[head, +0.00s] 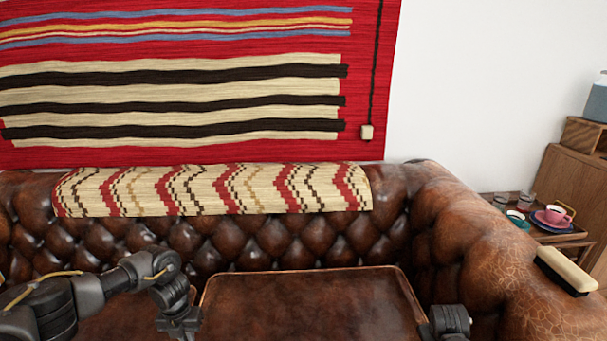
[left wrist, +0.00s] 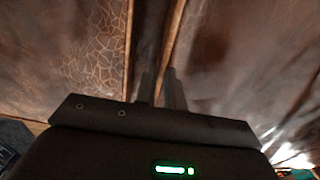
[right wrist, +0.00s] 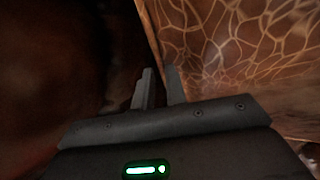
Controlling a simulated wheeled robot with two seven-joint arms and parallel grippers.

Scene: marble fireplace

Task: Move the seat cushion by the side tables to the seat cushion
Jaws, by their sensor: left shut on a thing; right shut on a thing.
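A brown leather seat cushion (head: 315,300) with a raised piped edge lies on the tufted leather sofa, at the right end near the side table. My left gripper (head: 185,325) is at its left edge, and my right gripper (head: 430,330) is at its right front corner, partly cut off by the frame. In the left wrist view the fingers (left wrist: 160,88) are closed on a leather edge. In the right wrist view the fingers (right wrist: 160,88) are closed at a leather edge beside a cracked panel. A second seat cushion (head: 125,318) lies to the left, partly behind my left arm.
The sofa's right arm (head: 470,240) rises close to my right gripper, with a brush (head: 566,270) on it. A side table (head: 545,232) with cups and glasses stands beyond. A patterned cloth (head: 215,190) hangs over the sofa back.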

